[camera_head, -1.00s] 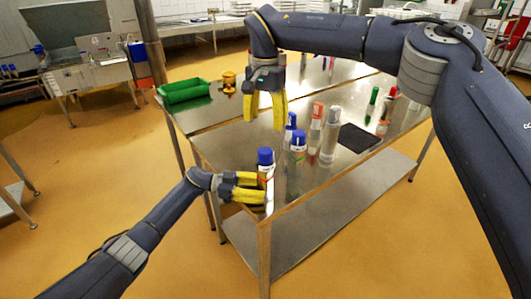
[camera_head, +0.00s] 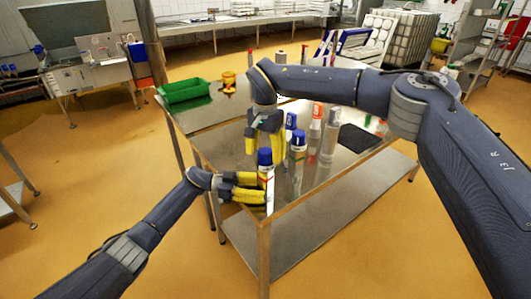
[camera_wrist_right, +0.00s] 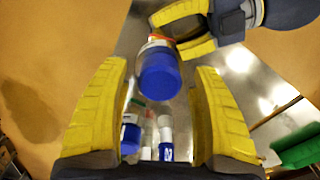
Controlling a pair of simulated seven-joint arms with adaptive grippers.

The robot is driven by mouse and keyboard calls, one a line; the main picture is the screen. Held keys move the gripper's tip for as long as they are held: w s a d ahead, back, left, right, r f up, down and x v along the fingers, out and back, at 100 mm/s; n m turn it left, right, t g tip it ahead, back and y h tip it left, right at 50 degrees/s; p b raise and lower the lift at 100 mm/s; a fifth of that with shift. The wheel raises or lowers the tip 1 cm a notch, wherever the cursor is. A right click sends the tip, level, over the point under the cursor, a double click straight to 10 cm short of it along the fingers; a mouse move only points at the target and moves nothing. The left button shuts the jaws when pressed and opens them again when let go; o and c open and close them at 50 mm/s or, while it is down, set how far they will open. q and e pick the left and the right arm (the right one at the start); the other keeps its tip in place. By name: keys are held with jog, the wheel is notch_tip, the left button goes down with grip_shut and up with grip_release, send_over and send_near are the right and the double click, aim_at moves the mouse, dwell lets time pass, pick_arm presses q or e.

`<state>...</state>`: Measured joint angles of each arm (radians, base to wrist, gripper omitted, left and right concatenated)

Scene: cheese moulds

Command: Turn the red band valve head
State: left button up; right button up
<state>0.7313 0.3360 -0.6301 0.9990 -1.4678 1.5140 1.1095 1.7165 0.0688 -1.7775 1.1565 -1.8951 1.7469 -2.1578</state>
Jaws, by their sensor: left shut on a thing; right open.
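A white bottle with a blue cap (camera_head: 265,157) stands upright at the near corner of the steel table (camera_head: 215,140). My left gripper (camera_head: 262,190) is shut on its body from the left. In the right wrist view the blue cap (camera_wrist_right: 161,78) faces the camera, with an orange-red band (camera_wrist_right: 160,38) at its far side. The left gripper's yellow fingers (camera_wrist_right: 186,28) close around the body there. My right gripper (camera_head: 265,147) is open and points down over the cap. In its wrist view, the cap lies between the directions of its two fingers, apparently beyond their tips.
Another blue-capped bottle (camera_head: 298,146) stands close to the right, with a third (camera_head: 291,120) behind it. An orange-topped bottle (camera_head: 316,112), a grey bottle (camera_head: 330,138) and a dark mat (camera_head: 358,138) lie farther right.

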dwell(0.3)
jog(key=c, duration=1.3)
